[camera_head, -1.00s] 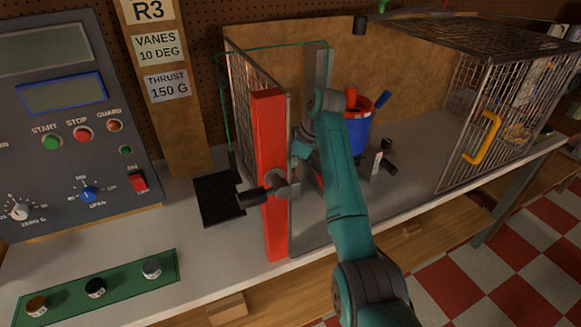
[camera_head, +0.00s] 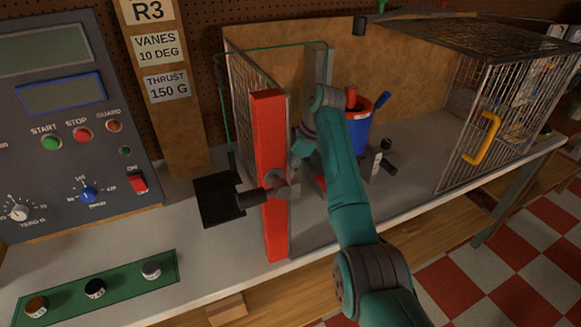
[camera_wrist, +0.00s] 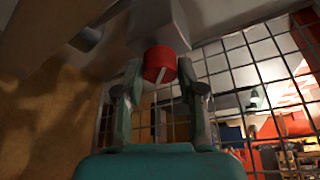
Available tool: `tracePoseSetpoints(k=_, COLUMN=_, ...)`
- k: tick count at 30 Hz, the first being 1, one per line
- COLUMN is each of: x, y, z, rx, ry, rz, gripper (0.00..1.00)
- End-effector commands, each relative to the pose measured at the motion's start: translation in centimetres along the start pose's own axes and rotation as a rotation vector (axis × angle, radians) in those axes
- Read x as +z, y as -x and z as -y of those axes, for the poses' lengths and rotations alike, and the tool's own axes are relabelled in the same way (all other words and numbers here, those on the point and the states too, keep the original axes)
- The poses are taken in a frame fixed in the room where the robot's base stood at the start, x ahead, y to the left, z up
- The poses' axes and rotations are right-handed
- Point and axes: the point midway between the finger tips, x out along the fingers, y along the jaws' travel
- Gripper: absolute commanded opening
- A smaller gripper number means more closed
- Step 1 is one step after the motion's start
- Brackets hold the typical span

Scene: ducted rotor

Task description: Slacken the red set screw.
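The red set screw (camera_wrist: 158,63) shows in the wrist view as a short red cylinder with a pale slanted line across its face. It sits at the end of a grey block (camera_wrist: 160,25). My gripper (camera_wrist: 161,72) has one fingertip on each side of the screw, and both appear to touch it, so it looks shut on the screw. In the head view my gripper (camera_head: 301,150) is beside the red upright, inside the rig, and I cannot make out the screw there.
The red upright (camera_head: 270,170) stands close left of my gripper. A blue and red duct (camera_head: 359,130) stands to the right. A wire cage (camera_head: 490,120) is farther right. A control panel (camera_head: 75,120) and a green strip with knobs (camera_head: 98,288) are at left.

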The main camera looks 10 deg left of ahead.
Motion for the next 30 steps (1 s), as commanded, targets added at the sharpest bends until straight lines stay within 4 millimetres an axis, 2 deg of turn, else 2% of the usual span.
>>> tracePoseSetpoints(k=1, x=0.0, y=0.0, z=0.0, rx=0.000, ry=-0.001, rz=0.000, gripper=0.56)
tracePoseSetpoints(k=2, x=0.0, y=0.0, z=0.0, rx=0.000, ry=-0.001, rz=0.000, gripper=0.61)
tracePoseSetpoints(k=13, x=0.0, y=0.5, z=0.0, rx=0.001, ry=0.000, rz=-0.001, gripper=0.61)
tracePoseSetpoints(k=24, x=0.0, y=5.7, z=-0.1, rx=0.002, ry=-0.001, rz=-0.001, gripper=0.61)
tracePoseSetpoints(k=30, x=0.0, y=7.3, z=0.0, rx=0.000, ry=-0.001, rz=-0.001, gripper=0.61)
